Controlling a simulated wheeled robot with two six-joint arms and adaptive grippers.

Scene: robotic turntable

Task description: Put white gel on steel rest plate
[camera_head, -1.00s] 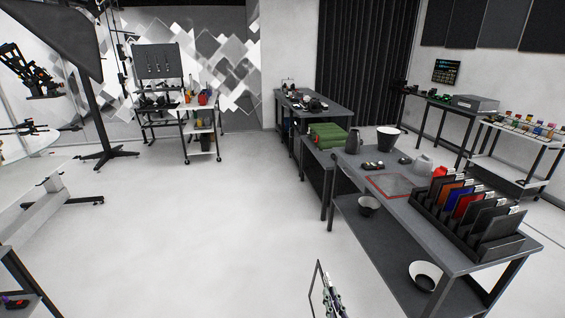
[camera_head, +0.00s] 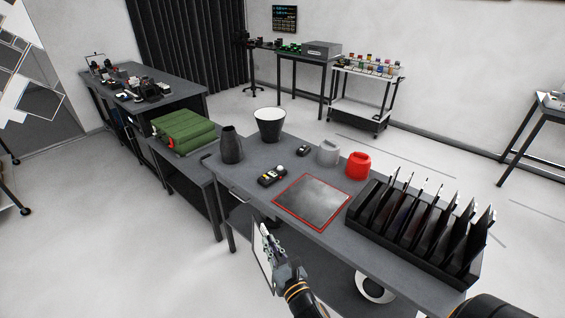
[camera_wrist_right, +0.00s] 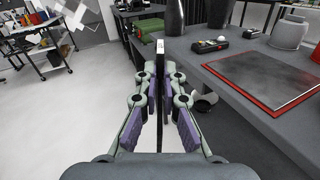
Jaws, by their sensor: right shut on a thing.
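The white gel (camera_head: 261,264) is a pale flat panel in a thin dark frame. My right gripper (camera_head: 268,243) is shut on it and holds it upright in front of the grey table's near edge. In the right wrist view, the gel (camera_wrist_right: 160,65) shows edge-on as a dark strip between the fingers (camera_wrist_right: 159,82). The steel rest plate (camera_head: 312,201) is a bare grey square with a red border, flat on the table; it also shows in the right wrist view (camera_wrist_right: 265,75). The gel is apart from the plate, to its left and nearer me. My left gripper is out of view.
A black rack (camera_head: 455,262) of upright framed gels stands right of the plate. A dark pitcher (camera_head: 231,147) and a bucket (camera_head: 269,127) stand farther left.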

